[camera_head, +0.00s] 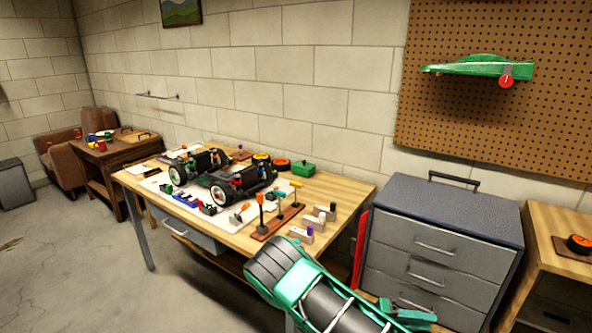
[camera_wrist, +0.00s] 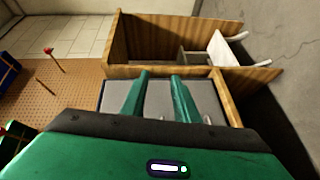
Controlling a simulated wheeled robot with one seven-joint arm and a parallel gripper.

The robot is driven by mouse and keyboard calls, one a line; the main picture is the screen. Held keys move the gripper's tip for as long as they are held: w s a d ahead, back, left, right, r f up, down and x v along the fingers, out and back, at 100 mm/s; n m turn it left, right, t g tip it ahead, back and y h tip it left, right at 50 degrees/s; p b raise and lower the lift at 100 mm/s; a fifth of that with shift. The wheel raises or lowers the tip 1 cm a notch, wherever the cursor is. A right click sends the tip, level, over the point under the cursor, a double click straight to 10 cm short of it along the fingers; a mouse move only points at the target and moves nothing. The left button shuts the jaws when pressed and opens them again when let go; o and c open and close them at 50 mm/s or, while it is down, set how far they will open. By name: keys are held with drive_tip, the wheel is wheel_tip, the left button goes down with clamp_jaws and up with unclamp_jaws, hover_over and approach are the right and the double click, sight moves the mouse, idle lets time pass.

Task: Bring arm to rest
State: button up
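My gripper (camera_wrist: 161,76) shows in the wrist view as two green fingers. They stand apart, with nothing held between them. A grey surface lies beyond the fingers, framed by wooden edges. In the head view my green and dark arm (camera_head: 330,300) reaches in at the bottom, in front of the workbench (camera_head: 340,190) and the grey drawer cabinet (camera_head: 440,205).
The workbench holds a black car chassis (camera_head: 238,182), a rack of screwdrivers (camera_head: 277,220) and a green box (camera_head: 303,168). A green car body (camera_head: 480,66) is on the pegboard (camera_head: 530,130). The wrist view shows an open wooden compartment (camera_wrist: 150,40). Floor at left is clear.

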drive_tip(key=s+d+r+m+g+y, duration=0.1)
drive_tip(key=s+d+r+y, duration=0.1)
drive_tip(key=s+r+y, duration=0.3)
drive_tip(key=s+d+r+m+g+y, duration=0.2)
drive_tip(key=r+y, duration=0.1)
drive_tip(key=r, duration=0.5)
drive_tip(key=s+d+r+m+g+y, duration=0.1)
drive_tip(key=s+d+r+y, duration=0.25)
drive_tip(key=r, duration=0.25)
drive_tip(key=s+a+r+t+y, duration=0.1)
drive_tip(key=s+r+t+y, duration=0.1)
drive_tip(key=s+r, duration=0.4)
drive_tip(key=s+a+r+t+y, duration=0.2)
drive_tip(key=s+r, duration=0.3)
drive_tip(key=s, duration=0.7)
drive_tip(key=shift+a+r+t+y, duration=0.25)
drive_tip(key=shift+r+t+y, duration=0.1)
drive_tip(key=shift+t+y, duration=0.4)
drive_tip(key=shift+a, duration=0.1)
